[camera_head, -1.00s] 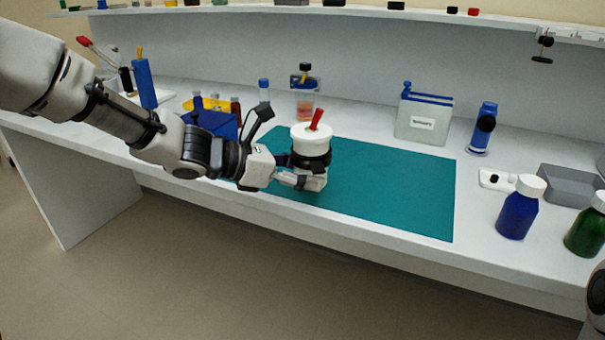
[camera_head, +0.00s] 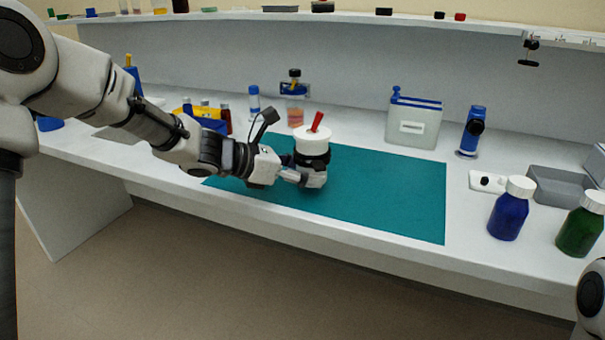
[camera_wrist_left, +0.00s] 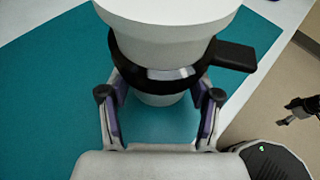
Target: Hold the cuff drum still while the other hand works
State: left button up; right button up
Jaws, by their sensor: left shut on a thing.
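The cuff drum (camera_head: 313,139) is a white cylinder with a black band round it and a red piece on top. It stands upright on the teal mat (camera_head: 390,195). My left gripper (camera_head: 302,174) is shut on its lower part from the left and front. In the left wrist view the white drum (camera_wrist_left: 170,35) fills the top, and the fingers of my left gripper (camera_wrist_left: 160,100) lie on both sides just below the black band. A black tab juts right from the band. What looks like my right gripper (camera_wrist_left: 297,110) hangs small over the floor, away from the drum.
A blue bottle (camera_head: 509,212) and a green bottle (camera_head: 581,228) stand at the right near the bench edge. A grey tray (camera_head: 558,188) and a clear box (camera_head: 414,124) are behind. Vials in a yellow and blue rack stand left. The mat's right half is clear.

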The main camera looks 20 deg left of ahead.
pick_arm(q)
jog(key=shift+w+f, duration=0.35)
jog(key=shift+w, duration=0.7)
jog(key=shift+w+f, duration=0.3)
jog(key=shift+w, duration=0.7)
jog(key=shift+w+f, duration=0.35)
jog(key=shift+w, duration=0.7)
jog(key=shift+w+f, duration=0.25)
jog(key=shift+w, duration=0.65)
jog(key=o, duration=1.3)
